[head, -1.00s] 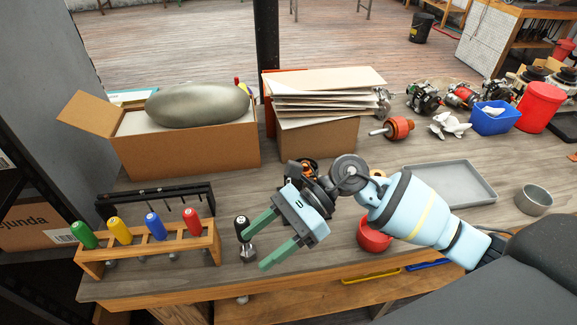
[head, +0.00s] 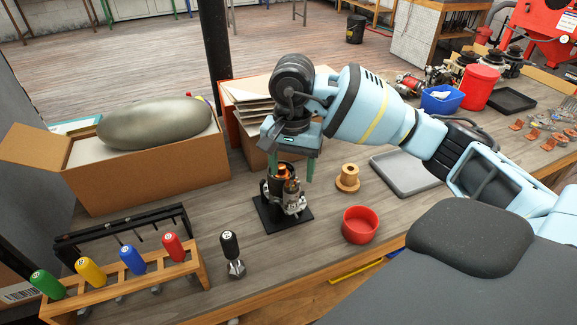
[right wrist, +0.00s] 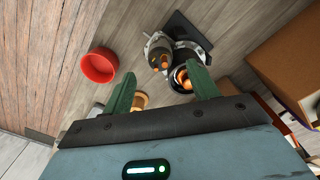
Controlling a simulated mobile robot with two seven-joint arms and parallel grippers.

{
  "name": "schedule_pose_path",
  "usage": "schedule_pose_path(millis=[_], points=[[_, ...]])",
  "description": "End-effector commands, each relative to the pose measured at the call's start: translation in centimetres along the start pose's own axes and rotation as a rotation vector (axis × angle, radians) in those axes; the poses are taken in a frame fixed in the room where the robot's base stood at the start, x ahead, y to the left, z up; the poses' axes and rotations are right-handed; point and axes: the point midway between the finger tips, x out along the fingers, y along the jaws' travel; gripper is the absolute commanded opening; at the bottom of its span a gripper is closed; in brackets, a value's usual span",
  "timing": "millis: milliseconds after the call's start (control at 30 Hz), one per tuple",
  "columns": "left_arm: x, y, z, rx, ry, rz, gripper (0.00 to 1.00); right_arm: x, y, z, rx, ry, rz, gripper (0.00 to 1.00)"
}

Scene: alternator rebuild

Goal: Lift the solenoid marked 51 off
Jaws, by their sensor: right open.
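My right gripper (head: 290,176) points down over a small machine (head: 294,206) on a square black plate (head: 271,222) on the bench. The machine has a silver housing and a black cylinder with copper-coloured parts inside. It also shows in the right wrist view (right wrist: 157,47), where the open green fingers (right wrist: 163,84) are spread and one tip is close to the black cylinder (right wrist: 186,78). I see nothing between the fingers that is gripped. I cannot read a mark 51, so I cannot tell which part is the solenoid. My left gripper is out of view.
A red bowl (head: 360,226) and a wooden spool (head: 347,179) stand right of the plate. A black-handled tool (head: 231,252) and a rack of coloured screwdrivers (head: 128,273) are at left. Cardboard boxes (head: 150,167) stand behind. A grey tray (head: 404,174) lies to the right.

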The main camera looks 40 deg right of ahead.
Motion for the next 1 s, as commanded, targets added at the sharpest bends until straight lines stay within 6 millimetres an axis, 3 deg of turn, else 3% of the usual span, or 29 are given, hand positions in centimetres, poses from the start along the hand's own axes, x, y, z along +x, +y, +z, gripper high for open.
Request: schedule_pose_path(millis=[533, 1000], points=[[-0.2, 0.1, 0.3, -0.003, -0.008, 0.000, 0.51, 6.7, 0.0, 0.1, 0.000, -0.004, 0.000, 0.59], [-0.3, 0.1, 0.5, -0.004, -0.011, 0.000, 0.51, 7.7, 0.0, 0.1, -0.001, -0.004, -0.001, 0.56]])
